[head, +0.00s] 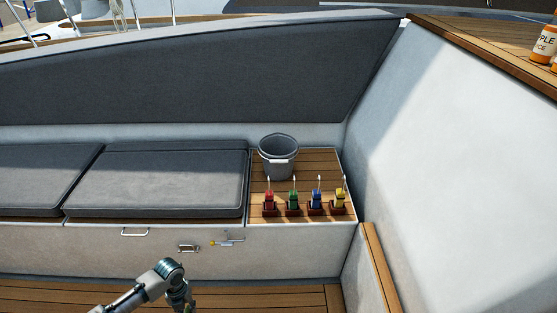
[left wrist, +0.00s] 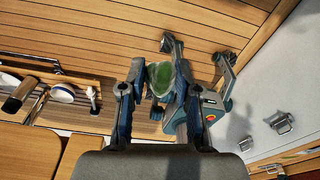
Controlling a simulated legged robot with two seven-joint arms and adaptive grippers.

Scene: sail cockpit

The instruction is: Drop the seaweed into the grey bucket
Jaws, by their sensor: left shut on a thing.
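The grey bucket (head: 278,162) stands upright at the back of the slatted wooden top, right of the seat cushions. My left arm comes in at the bottom of the head view, and its gripper is cut off or hidden there. In the left wrist view my left gripper (left wrist: 160,80) is shut on a green, glossy thing (left wrist: 183,78), which looks like the seaweed. It is held between the fingers over the wooden floor, well away from the bucket. The bucket does not show in the left wrist view. My right gripper is in neither view.
Red (head: 269,203), green (head: 293,203), blue (head: 316,203) and yellow (head: 339,202) handled items stand in a row in front of the bucket. Grey cushions (head: 160,178) lie to the left. A white slanted wall (head: 450,150) rises on the right. A metal handle (head: 135,232) sits on the locker front.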

